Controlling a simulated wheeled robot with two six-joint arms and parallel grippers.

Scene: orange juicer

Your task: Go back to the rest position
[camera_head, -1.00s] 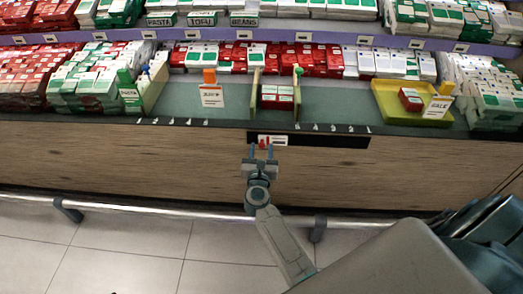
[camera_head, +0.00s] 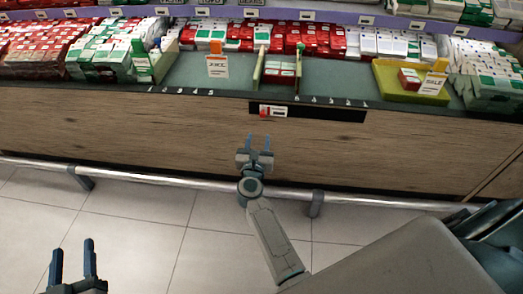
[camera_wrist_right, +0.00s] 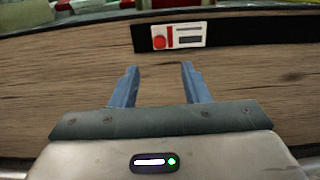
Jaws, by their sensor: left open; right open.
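My right gripper (camera_head: 259,144) is open and empty, in front of the wooden shelf front (camera_head: 150,135) and below the black strip with a small label (camera_head: 272,111). In the right wrist view its two blue fingers (camera_wrist_right: 158,82) stand apart with nothing between them, and the label (camera_wrist_right: 178,38) is above them. My left gripper (camera_head: 73,260) is at the bottom left of the head view, over the tiled floor, with its fingers apart and nothing between them.
The shelf holds red, white and green boxes (camera_head: 100,47). A yellow tray (camera_head: 387,80) with a red box and a sale sign stands at the right. A metal rail (camera_head: 210,185) runs along the front. Tiled floor (camera_head: 130,235) is free at the lower left.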

